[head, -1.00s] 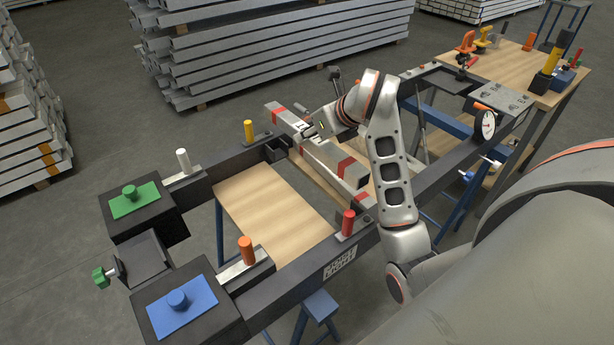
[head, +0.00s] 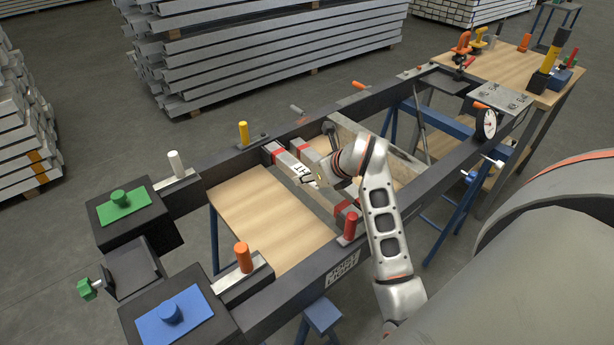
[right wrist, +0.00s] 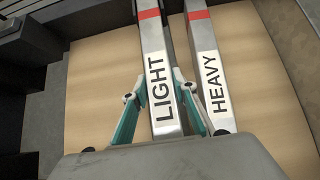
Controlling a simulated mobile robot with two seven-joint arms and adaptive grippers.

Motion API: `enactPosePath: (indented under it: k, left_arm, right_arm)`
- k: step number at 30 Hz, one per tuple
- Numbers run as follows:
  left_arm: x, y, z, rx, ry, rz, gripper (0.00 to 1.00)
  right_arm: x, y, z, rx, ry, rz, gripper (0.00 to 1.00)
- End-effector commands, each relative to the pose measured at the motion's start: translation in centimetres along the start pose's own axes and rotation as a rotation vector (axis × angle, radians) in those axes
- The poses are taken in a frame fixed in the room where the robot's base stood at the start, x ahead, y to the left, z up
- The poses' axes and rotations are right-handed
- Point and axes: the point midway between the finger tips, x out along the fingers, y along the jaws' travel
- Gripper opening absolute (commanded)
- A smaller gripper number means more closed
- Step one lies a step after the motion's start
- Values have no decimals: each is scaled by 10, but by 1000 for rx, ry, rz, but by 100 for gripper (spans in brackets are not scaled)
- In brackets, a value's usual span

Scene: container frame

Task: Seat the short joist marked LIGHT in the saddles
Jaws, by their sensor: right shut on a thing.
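The short joist marked LIGHT (head: 285,162) is pale grey with red bands. It lies across the dark frame, its far end by the far rail near the yellow handle. My right gripper (right wrist: 156,85) is shut on it, one finger on each side of its label in the right wrist view (right wrist: 153,45). The joist marked HEAVY (right wrist: 206,60) lies close beside it on the right, outside the fingers. In the head view my right wrist covers part of both joists. The saddles are mostly hidden, so I cannot tell whether LIGHT rests fully in them. My left gripper is out of view.
The frame rails (head: 225,168) carry upright handles: yellow (head: 243,133), white (head: 176,163), red (head: 349,226) and orange (head: 243,258). A wooden board (head: 255,215) lies between the rails. A dial gauge (head: 487,123) stands on the near rail at right.

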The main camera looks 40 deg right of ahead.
Motion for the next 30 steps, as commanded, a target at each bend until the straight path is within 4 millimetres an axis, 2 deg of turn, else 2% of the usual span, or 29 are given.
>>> enactPosePath:
  k: [11,12,14,25,30]
  left_arm:
    - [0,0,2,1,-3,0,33]
    - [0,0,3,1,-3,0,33]
    - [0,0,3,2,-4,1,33]
    - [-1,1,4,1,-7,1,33]
    - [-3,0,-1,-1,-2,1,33]
  right_arm:
    - [1,0,0,-2,-6,-1,0]
    - [2,0,-2,0,-2,0,30]
    - [1,0,-1,0,-2,0,44]
    - [0,0,1,-1,-3,0,44]
    - [-17,-1,3,-2,-5,-2,44]
